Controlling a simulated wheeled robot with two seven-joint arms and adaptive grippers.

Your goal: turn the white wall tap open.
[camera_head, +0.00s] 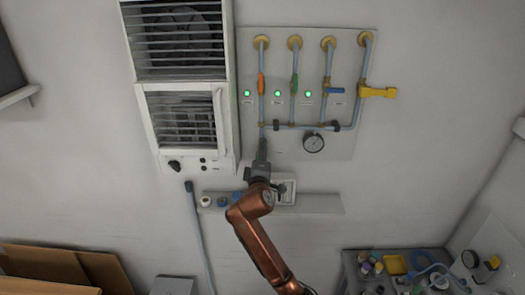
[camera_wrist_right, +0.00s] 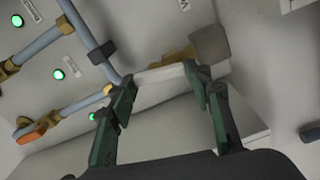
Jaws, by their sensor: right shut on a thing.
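The white tap's handle (camera_wrist_right: 161,86) shows in the right wrist view as a pale bar spanning the gap between my fingers, beside a brass fitting (camera_wrist_right: 174,58) and a grey block (camera_wrist_right: 210,45). My right gripper (camera_wrist_right: 160,88) is shut on this handle, with one dark green finger at each end of it. In the head view my right gripper (camera_head: 262,142) is up against the pipe panel, below the left end of the horizontal pipe. There it hides the white tap. My left gripper is not in view.
The wall panel (camera_head: 364,55) carries blue-grey pipes with orange (camera_head: 261,83), green (camera_head: 294,84), blue (camera_head: 335,90) and yellow (camera_head: 378,92) handles. A round gauge (camera_head: 313,142) is right of my gripper. A louvred cabinet (camera_head: 146,125) stands left; a ledge (camera_head: 320,203) runs below.

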